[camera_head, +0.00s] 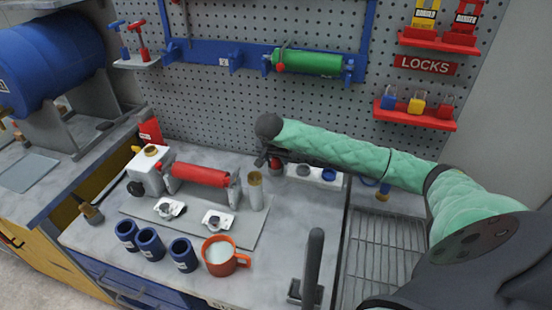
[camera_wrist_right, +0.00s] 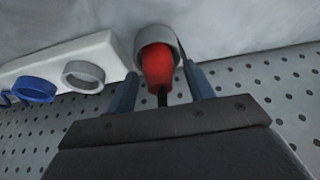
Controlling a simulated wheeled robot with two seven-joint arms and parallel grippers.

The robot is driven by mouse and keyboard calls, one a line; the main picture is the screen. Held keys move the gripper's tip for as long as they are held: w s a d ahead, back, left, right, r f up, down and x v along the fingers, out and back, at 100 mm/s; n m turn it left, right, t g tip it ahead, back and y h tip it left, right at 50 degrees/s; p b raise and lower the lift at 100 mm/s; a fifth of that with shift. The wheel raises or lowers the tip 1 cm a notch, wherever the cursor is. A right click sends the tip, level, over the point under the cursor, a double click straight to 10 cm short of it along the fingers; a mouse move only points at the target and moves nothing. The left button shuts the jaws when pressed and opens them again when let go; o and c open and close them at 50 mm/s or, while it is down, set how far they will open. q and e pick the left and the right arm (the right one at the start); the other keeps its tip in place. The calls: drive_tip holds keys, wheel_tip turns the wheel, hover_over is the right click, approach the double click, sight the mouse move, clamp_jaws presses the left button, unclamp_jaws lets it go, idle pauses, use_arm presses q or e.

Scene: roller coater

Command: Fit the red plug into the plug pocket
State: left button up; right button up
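The red plug (camera_wrist_right: 158,66) is between the fingers of my right gripper (camera_wrist_right: 163,75) in the wrist view, with a dark stem on its near side. The fingers are open, with a gap visible on each side of the plug. The plug's far end is at the mouth of a round grey ring, the plug pocket (camera_wrist_right: 156,33); I cannot tell how deep it is. In the head view my right gripper (camera_head: 268,158) hangs over the back of the counter, and a bit of the red plug (camera_head: 276,163) shows. My left gripper is not in view.
A white block (camera_head: 316,181) with a grey ring and a blue ring is beside the pocket. The red roller (camera_head: 200,174), a metal cup (camera_head: 255,190), an orange mug (camera_head: 222,257) and several blue cups stand to the left. A dark post (camera_head: 313,262) rises in front.

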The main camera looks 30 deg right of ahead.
drive_tip(key=shift+a+r, duration=0.1)
drive_tip(key=shift+s+r, duration=0.1)
drive_tip(key=shift+r, duration=0.2)
drive_tip(key=shift+a+r, duration=0.15)
drive_tip(key=shift+r, duration=0.15)
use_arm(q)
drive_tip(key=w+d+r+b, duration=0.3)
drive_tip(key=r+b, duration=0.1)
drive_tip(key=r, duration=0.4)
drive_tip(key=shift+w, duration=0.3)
use_arm(e)
drive_tip(key=v, duration=1.1)
drive_tip(key=shift+s+f, duration=0.1)
drive_tip(key=shift+s, duration=0.05)
